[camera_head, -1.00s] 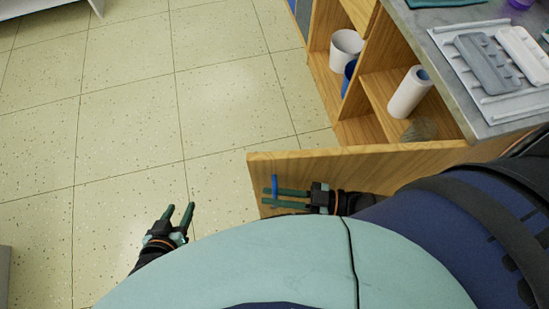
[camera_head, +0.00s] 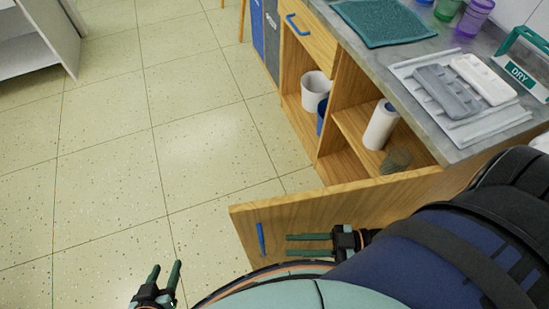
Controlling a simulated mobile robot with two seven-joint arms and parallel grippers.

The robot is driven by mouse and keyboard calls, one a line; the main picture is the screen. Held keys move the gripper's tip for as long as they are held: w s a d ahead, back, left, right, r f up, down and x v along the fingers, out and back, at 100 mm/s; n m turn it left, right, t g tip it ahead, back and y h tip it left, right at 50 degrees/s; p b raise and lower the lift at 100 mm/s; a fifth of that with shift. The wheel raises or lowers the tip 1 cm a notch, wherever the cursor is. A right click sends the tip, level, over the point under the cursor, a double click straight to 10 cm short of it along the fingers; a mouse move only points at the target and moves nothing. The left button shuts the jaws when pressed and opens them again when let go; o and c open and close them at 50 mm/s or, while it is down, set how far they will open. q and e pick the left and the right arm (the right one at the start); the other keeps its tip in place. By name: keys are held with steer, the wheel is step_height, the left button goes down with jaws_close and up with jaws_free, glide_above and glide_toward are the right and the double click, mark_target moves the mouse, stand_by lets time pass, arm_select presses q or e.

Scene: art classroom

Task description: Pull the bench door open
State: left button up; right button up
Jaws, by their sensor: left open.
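The wooden bench door (camera_head: 330,205) stands swung out wide from the bench, with its inside shelves in view. A blue handle (camera_head: 260,239) is on the door's face near its free end. My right gripper (camera_head: 288,245) is in front of the door face, its two green fingers parted and pointing left toward the handle. The fingertips look short of the handle, with nothing between them. My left gripper (camera_head: 166,272) is low in the view over the floor, open and empty, away from the door.
The bench's open compartment holds a white cup (camera_head: 315,90), a paper roll (camera_head: 381,125) and a brownish rounded object (camera_head: 397,159). The grey countertop (camera_head: 390,60) carries a teal mat (camera_head: 385,22) and trays. A drawer (camera_head: 306,32) above is shut.

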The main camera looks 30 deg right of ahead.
steer(key=shift+v, duration=2.25)
steer(key=shift+a, duration=0.1)
